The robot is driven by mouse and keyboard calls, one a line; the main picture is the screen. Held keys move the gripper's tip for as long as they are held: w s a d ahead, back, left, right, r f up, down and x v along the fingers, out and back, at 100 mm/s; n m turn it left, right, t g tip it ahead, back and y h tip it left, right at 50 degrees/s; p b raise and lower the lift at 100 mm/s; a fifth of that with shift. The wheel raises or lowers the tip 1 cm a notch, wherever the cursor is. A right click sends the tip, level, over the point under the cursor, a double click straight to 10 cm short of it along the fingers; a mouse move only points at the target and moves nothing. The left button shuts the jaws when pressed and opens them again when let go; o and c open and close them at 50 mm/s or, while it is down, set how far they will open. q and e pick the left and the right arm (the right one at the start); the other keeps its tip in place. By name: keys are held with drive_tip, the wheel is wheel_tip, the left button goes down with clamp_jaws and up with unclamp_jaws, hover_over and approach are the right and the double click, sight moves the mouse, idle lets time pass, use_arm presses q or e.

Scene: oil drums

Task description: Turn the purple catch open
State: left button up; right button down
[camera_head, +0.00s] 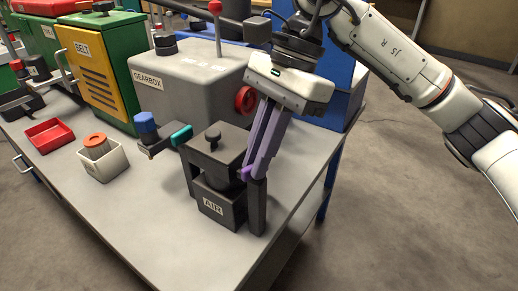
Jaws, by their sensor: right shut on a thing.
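The purple catch (246,173) is a small piece at the right side of the dark box labelled AIR (222,207), by its upright post. It is mostly hidden by my fingers. My right gripper (254,174) reaches down from the upper right with its long purplish fingers close together, shut on the catch. I cannot tell how far the catch is turned. My left gripper is not in view.
Behind stands a grey gearbox (190,85) with a red-knobbed lever and a red wheel (245,99). To the left are a blue-capped fitting with a teal handle (181,135), a white bin (104,160) and a red tray (49,135). The front of the bench (150,225) is clear.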

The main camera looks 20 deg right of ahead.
drive_tip(key=n+g, duration=0.1)
drive_tip(key=n, duration=0.1)
drive_tip(key=shift+r+n+p, duration=0.1)
drive_tip(key=shift+n+p, duration=0.25)
drive_tip(key=shift+n, duration=0.05)
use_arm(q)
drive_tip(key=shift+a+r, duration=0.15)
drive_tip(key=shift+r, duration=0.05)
use_arm(e)
drive_tip(key=shift+n+h, duration=0.4)
drive_tip(key=shift+n, duration=0.1)
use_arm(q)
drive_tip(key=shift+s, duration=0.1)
use_arm(e)
drive_tip(key=c, duration=1.8)
unclamp_jaws()
drive_tip(key=shift+c, duration=0.2)
